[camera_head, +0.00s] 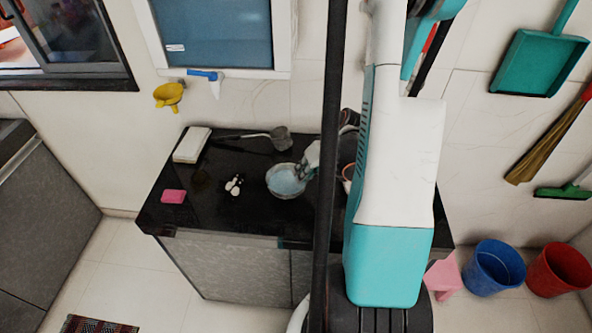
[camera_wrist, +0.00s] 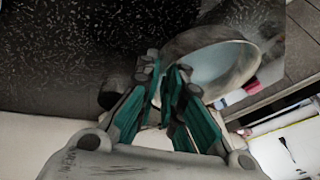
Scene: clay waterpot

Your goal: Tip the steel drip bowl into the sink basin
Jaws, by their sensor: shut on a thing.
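The steel drip bowl (camera_head: 286,182) is a round grey bowl with a pale blue inside, over the black counter in the head view. It looks about upright; whether it touches the counter is unclear. I cannot tell whether the blue is water. My gripper (camera_head: 309,160) is at the bowl's right rim. In the wrist view, my gripper (camera_wrist: 170,75) has its teal fingers close together on the near rim of the bowl (camera_wrist: 175,48). I cannot make out the sink basin; my arm hides part of the counter's right side.
The black counter (camera_head: 215,215) also holds a pink sponge (camera_head: 174,196), a white box (camera_head: 191,145), a small black-and-white item (camera_head: 235,184) and a long-handled ladle (camera_head: 280,138). A reddish-rimmed vessel (camera_head: 348,173) is partly hidden by my arm. Blue (camera_head: 493,268) and red (camera_head: 558,270) buckets stand right.

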